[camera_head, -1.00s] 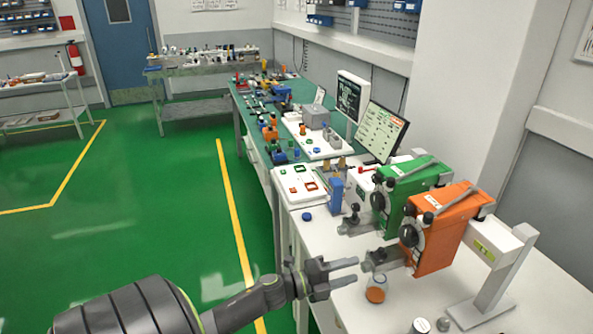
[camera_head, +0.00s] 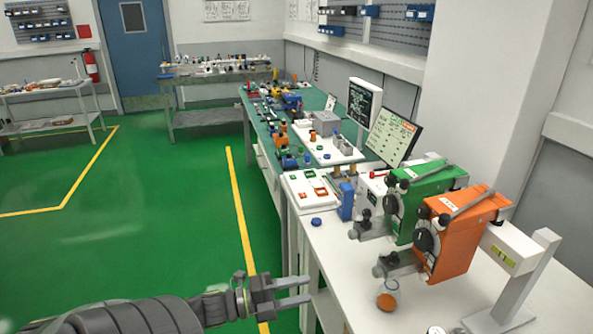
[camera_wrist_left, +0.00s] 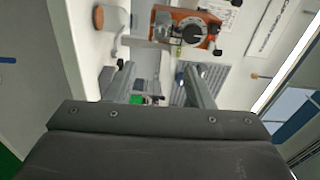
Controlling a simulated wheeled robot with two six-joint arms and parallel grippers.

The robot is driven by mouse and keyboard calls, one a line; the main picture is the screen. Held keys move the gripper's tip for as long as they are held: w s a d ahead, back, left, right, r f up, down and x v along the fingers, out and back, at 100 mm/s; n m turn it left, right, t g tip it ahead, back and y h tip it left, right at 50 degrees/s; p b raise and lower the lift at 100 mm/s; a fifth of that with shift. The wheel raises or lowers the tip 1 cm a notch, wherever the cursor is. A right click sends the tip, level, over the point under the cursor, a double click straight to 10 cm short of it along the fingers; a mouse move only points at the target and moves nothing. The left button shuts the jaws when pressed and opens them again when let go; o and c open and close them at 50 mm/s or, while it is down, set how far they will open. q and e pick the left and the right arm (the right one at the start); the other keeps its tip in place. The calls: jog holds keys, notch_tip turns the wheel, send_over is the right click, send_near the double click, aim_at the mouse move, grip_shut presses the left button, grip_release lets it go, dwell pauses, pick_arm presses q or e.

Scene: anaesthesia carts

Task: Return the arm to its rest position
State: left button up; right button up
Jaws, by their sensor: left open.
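My left arm comes in from the lower left in the head view. Its gripper (camera_head: 292,293) is open and empty, at the left edge of the white bench (camera_head: 345,262). In the left wrist view the two fingers (camera_wrist_left: 160,82) are spread with nothing between them. An orange vaporizer (camera_head: 465,232) and a green vaporizer (camera_head: 425,198) stand on the bench to the right of the gripper. A small glass with orange contents (camera_head: 387,300) stands on the bench, apart from the fingers. My right gripper does not show.
A white tray (camera_head: 308,190), a blue cap (camera_head: 316,221) and a monitor (camera_head: 392,136) are further back on the bench. A grey-white stand (camera_head: 520,280) is at the right. Green floor (camera_head: 170,215) lies open to the left of the bench.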

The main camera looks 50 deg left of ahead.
pick_arm(q)
jog(key=shift+f, duration=0.1)
dwell(0.6)
jog(key=s+a+f+n+g+y, duration=0.1)
jog(key=s+a+f+n+y, duration=0.2)
jog(key=f, duration=0.6)
jog(key=s+a+f+n+g+y, duration=0.1)
jog(key=a+f+n+g+y, duration=0.2)
jog(key=f+n, duration=0.4)
jog(key=s+a+f+n+y, duration=0.2)
jog(key=a+f+n+y, duration=0.15)
jog(key=f, duration=0.65)
jog(key=s+d+f+n+g+y, duration=0.1)
jog(key=s+d+f+n+g, duration=0.3)
jog(key=s+f, duration=0.45)
jog(key=s+d+f+n+g+h, duration=0.1)
jog(key=s+d+f+n+g, duration=0.4)
jog(key=s+d+f, duration=0.9)
jog(key=shift+s+d+f+g+h, duration=0.35)
jog(key=shift+d+f+g, duration=0.15)
jog(key=shift+d+g, duration=0.6)
